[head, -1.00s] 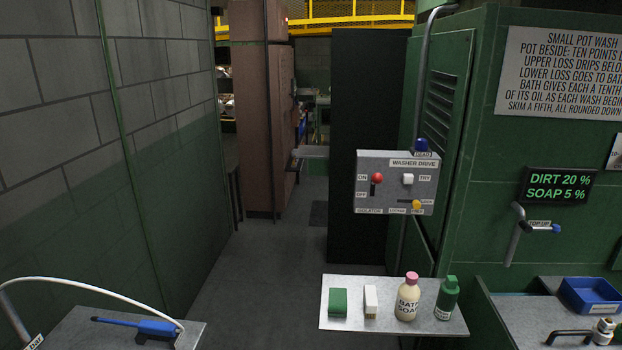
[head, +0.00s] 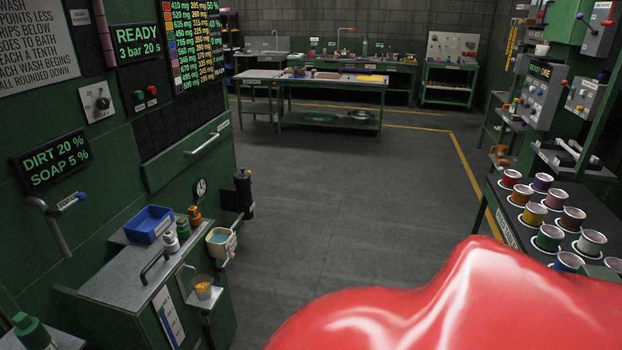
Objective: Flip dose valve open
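I cannot make out a label reading dose valve in this view. A lever with a blue tip (head: 60,218) sticks out of the green machine wall at the left, below the DIRT 20 % / SOAP 5 % display (head: 52,163). A black bar handle (head: 154,267) stands on the grey bench top (head: 115,270). A small spout sits above a cup of amber liquid (head: 203,289) on a little shelf at the bench's right side. Neither of my grippers is in view.
A large glossy red shape (head: 450,305) fills the lower right close to the camera; I cannot tell what it is. A blue tray (head: 149,224) and small bottles stand on the bench. Coloured cups (head: 548,237) stand on a table at right. The middle floor is clear.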

